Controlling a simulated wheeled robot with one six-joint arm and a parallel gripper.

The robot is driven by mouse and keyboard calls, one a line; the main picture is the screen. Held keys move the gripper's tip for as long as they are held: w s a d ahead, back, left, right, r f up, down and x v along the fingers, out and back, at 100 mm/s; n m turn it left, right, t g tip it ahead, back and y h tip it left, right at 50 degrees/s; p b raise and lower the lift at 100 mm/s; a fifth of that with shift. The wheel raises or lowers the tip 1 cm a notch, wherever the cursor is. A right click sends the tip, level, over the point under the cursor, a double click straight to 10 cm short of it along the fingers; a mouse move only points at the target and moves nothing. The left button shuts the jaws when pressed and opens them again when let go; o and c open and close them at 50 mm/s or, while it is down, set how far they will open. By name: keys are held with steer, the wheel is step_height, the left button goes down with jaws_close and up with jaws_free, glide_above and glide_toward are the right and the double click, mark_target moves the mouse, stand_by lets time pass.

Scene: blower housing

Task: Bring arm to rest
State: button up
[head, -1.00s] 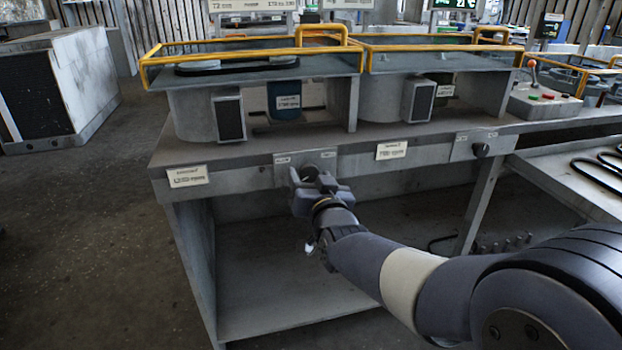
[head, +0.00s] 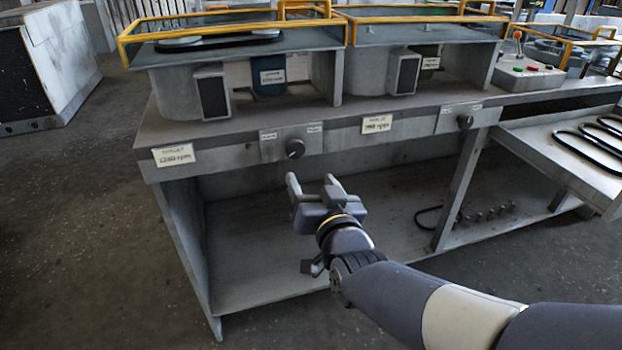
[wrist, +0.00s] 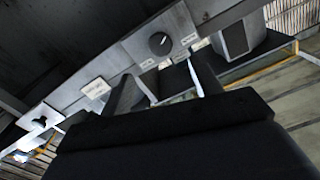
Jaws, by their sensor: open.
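My gripper (head: 311,182) is open and empty in the head view. It hangs in front of the bench, below the left black knob (head: 295,148) on the bench's front edge, and looks apart from it. My forearm reaches in from the lower right. In the wrist view, the two fingers of my gripper (wrist: 165,84) point up the picture with a gap between them. The same knob (wrist: 159,43) shows above the fingers, on its light plate, with nothing touching it.
The bench (head: 225,148) carries two housings under yellow rails (head: 230,27). A second knob (head: 465,121) is further right. A side table (head: 560,165) holds black belts (head: 590,150). A control box (head: 528,75) with a lever stands behind it. The floor (head: 70,220) at left is clear.

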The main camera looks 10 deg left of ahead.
mark_target(296, 152)
steer(key=b+x, duration=0.1)
steer(key=x, duration=0.9)
steer(key=shift+s, duration=0.1)
steer(key=shift+w+a+r, duration=0.1)
steer(key=shift+w+a, duration=0.2)
steer(key=shift+w, duration=0.15)
steer(key=shift+s, duration=0.15)
